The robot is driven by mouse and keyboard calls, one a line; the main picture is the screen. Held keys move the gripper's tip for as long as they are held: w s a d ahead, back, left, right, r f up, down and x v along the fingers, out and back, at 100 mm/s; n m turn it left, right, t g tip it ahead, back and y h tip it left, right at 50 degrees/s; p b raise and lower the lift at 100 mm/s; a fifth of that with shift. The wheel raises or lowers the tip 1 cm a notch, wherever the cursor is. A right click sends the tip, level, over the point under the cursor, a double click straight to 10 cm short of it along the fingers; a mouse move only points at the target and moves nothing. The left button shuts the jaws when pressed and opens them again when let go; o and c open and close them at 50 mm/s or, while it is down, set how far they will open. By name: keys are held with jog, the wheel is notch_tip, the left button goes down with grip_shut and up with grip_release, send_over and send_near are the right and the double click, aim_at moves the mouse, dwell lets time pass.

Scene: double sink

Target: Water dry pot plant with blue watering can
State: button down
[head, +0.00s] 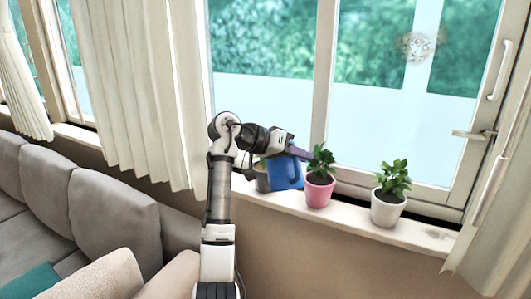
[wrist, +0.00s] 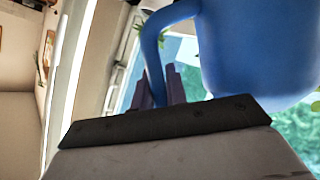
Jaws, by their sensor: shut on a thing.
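The blue watering can (head: 288,174) is at the window sill, left of the pink pot (head: 319,191) with its leafy green plant. My gripper (head: 303,153) reaches over the top of the can and is shut on its handle. In the wrist view the can's body (wrist: 255,45) fills the upper right, and its curved handle (wrist: 152,55) passes by my dark fingers (wrist: 172,88). A white pot (head: 387,209) with a green plant stands further right. A greyish pot (head: 261,181) is partly hidden behind my arm and the can. I cannot tell which plant is dry.
The narrow white sill (head: 345,218) runs under a large window. A window handle (head: 468,135) juts out at the right. A cream curtain (head: 135,90) hangs left of my arm, and a grey sofa (head: 100,205) stands at lower left. The sill's right end is clear.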

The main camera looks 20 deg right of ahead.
jog(key=shift+r, duration=0.15)
jog(key=shift+w+r+n, duration=0.3)
jog(key=shift+w+r, duration=0.05)
jog(key=shift+r, duration=0.45)
dwell(1.2)
jog(key=shift+w+d+r+g, duration=0.1)
jog(key=shift+w+r+g, duration=0.35)
jog(key=shift+r, duration=0.35)
